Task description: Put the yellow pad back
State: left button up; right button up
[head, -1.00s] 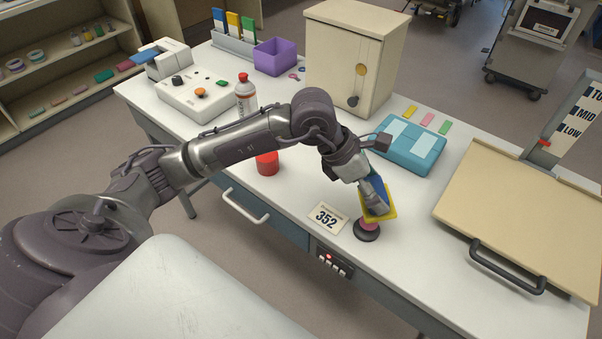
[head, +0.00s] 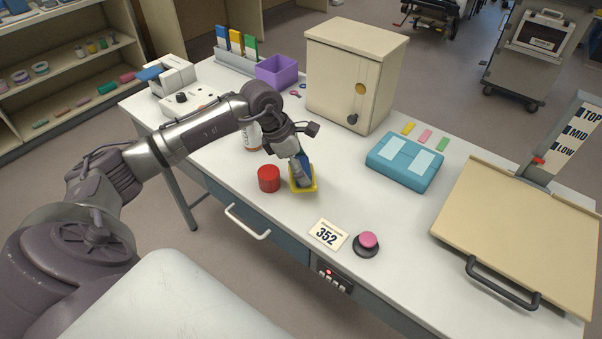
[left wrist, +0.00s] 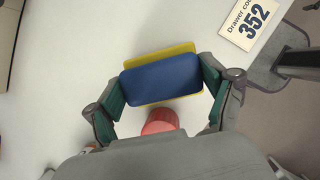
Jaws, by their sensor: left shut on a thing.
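My left gripper (head: 298,166) is shut on a yellow pad (head: 303,188) with a blue backing. In the left wrist view the blue backing (left wrist: 162,77) lies between the two fingers, and the yellow edge (left wrist: 158,56) shows behind it. The pad is over the table, just right of a red round container (head: 269,178); I cannot tell whether it touches the tabletop. A rack (head: 238,66) at the back left holds blue, yellow and green upright pieces. Small yellow, pink and green strips (head: 425,136) lie beyond a teal case (head: 404,161). My right gripper is not in view.
A purple bin (head: 277,72) and a beige cabinet (head: 350,85) stand at the back. A pink button (head: 367,241) and a "352" card (head: 328,234) are near the front edge. A beige board (head: 520,230) covers the right. The middle of the table is clear.

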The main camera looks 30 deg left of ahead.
pick_arm(q)
notch_tip(320, 180, down, 3)
jog(key=shift+a+f+p, duration=0.1)
jog(key=shift+f+p, duration=0.1)
jog(key=shift+p, duration=0.55)
jog(key=shift+f, duration=0.45)
jog(key=o, duration=0.9)
jog(key=shift+c, duration=0.2)
